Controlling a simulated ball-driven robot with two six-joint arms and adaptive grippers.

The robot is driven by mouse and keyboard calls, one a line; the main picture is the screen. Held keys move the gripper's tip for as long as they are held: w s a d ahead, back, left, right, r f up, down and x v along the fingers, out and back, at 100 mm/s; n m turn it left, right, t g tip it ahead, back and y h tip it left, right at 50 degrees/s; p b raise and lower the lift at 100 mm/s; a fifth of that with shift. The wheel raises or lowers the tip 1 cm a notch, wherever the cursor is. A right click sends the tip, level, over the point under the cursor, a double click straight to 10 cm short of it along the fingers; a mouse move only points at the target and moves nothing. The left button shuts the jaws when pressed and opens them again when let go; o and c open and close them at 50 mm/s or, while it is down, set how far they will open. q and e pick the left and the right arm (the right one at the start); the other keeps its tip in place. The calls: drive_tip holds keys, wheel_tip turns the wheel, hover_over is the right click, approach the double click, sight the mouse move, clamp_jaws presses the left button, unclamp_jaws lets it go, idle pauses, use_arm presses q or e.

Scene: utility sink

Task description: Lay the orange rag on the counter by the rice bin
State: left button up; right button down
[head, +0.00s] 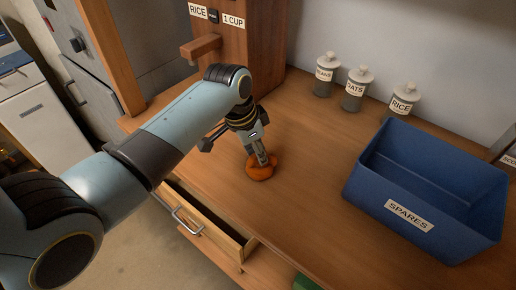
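The orange rag (260,173) is a small rounded bundle on the wooden counter (312,165), in front of the rice bin. The rice bin (237,50) is a tall wooden dispenser labelled "RICE" and "1 CUP" at the back. My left gripper (263,158) points down at the rag, with its fingertips at the top of the bundle. The fingers are seen nearly edge-on, so I cannot tell whether they grip the rag or only touch it. My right gripper is not in view.
A blue bin labelled "SPARES" (408,214) stands at the right. Several labelled jars (353,94) line the back wall. An open drawer (208,222) sticks out below the counter's front edge. The counter between the rag and the blue bin is clear.

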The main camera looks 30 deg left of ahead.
sight(247, 163)
use_arm(q)
drive_tip(key=o, duration=0.4)
drive_tip(key=shift+w, duration=0.3)
drive_tip(key=shift+s+r, duration=0.1)
drive_tip(key=shift+s, duration=0.05)
drive_tip(key=shift+r, duration=0.2)
drive_tip(key=b+v, duration=0.1)
drive_tip(key=v, duration=1)
drive_tip(key=shift+r, duration=0.4)
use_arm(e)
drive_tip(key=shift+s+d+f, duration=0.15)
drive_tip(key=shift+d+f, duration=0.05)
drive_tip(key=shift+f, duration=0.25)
